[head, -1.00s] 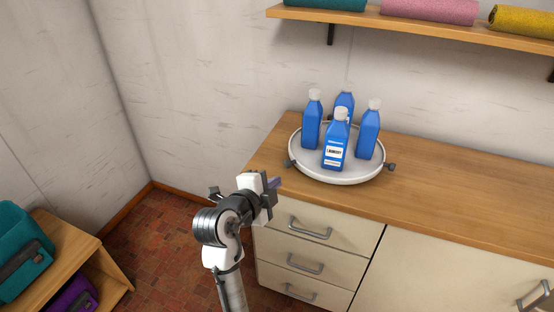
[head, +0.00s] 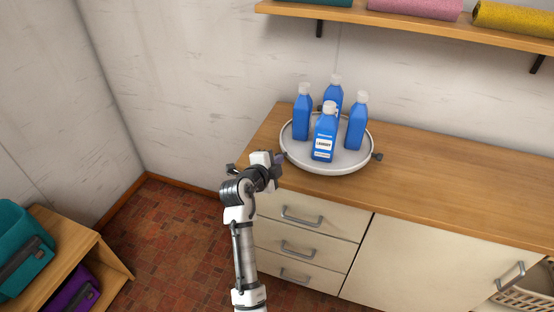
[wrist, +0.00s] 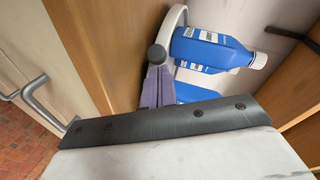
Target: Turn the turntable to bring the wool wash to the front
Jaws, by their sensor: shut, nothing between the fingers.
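The round white turntable (head: 348,161) sits on the wooden counter. Several blue bottles with white caps stand on it. The front bottle (head: 324,140) has a label that seems to read "LAUNDRY". The left bottle (head: 302,115), back bottle (head: 334,92) and right bottle (head: 357,122) show no readable label, so I cannot tell which is the wool wash. A dark knob (head: 377,156) sticks out at the rim's right. My gripper (head: 279,160) is shut and empty at the rim's left side. In the wrist view, its purple fingers (wrist: 157,88) are close to another rim knob (wrist: 157,55); contact is unclear.
Drawers with grey handles (head: 302,218) are below the counter (head: 450,190). A shelf (head: 400,22) with rolled towels hangs above. The counter right of the turntable is clear. A low wooden unit (head: 75,250) with bags stands at the left.

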